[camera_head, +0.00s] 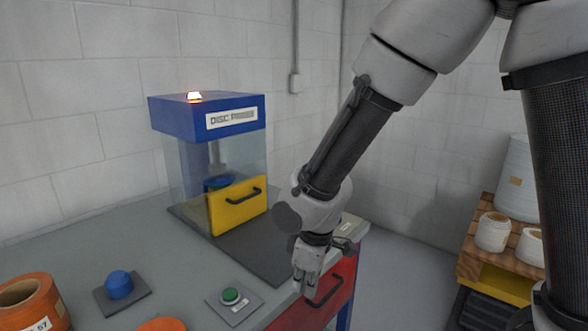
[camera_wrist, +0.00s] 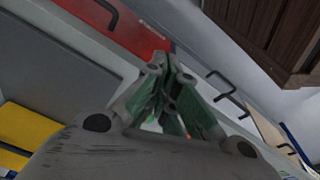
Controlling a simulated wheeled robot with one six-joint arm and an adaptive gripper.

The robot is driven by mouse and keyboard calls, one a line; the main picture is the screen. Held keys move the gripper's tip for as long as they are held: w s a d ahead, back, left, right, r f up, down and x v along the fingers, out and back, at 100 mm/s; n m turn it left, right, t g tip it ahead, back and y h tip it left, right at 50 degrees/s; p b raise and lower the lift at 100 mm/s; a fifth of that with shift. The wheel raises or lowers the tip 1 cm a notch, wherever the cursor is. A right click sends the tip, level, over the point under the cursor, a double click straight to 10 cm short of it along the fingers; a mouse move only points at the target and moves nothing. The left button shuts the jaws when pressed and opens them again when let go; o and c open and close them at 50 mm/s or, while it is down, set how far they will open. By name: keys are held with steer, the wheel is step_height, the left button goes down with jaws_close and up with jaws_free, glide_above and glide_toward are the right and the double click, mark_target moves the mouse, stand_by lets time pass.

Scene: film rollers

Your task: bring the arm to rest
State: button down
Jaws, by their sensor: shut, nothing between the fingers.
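My gripper (camera_head: 305,282) hangs pointing down at the front edge of the grey bench (camera_head: 70,240), close to the red drawer front. In the wrist view its fingers (camera_wrist: 168,65) are together, with nothing seen between them. The arm comes down from the upper right, bent at the elbow. The fingertips are small in the head view, and I cannot tell whether they touch the bench edge.
A blue-topped disc press (camera_head: 205,110) with a yellow door (camera_head: 238,205) stands behind the gripper. A green button (camera_head: 230,295), a blue knob (camera_head: 119,284) and orange rolls (camera_head: 32,300) are on the bench. A red drawer (camera_head: 325,295) is below. A wooden rack with white rolls (camera_head: 492,231) stands right.

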steer(key=s+d+r+m+t, duration=0.1)
steer(key=s+d+r+m, duration=0.2)
steer(key=d+r, duration=0.4)
steer(key=s+d+r+m+t+h, duration=0.1)
steer(key=s+d+r+m, duration=0.2)
steer(key=d, duration=1.2)
steer(key=s+d+r+m+t, duration=0.1)
steer(key=s+d+r+m, duration=0.2)
steer(key=d+r+m, duration=0.4)
steer(key=d+r, duration=0.3)
steer(key=d, duration=0.2)
steer(key=shift+s+r+m, duration=0.3)
steer(key=shift+s+m, duration=0.1)
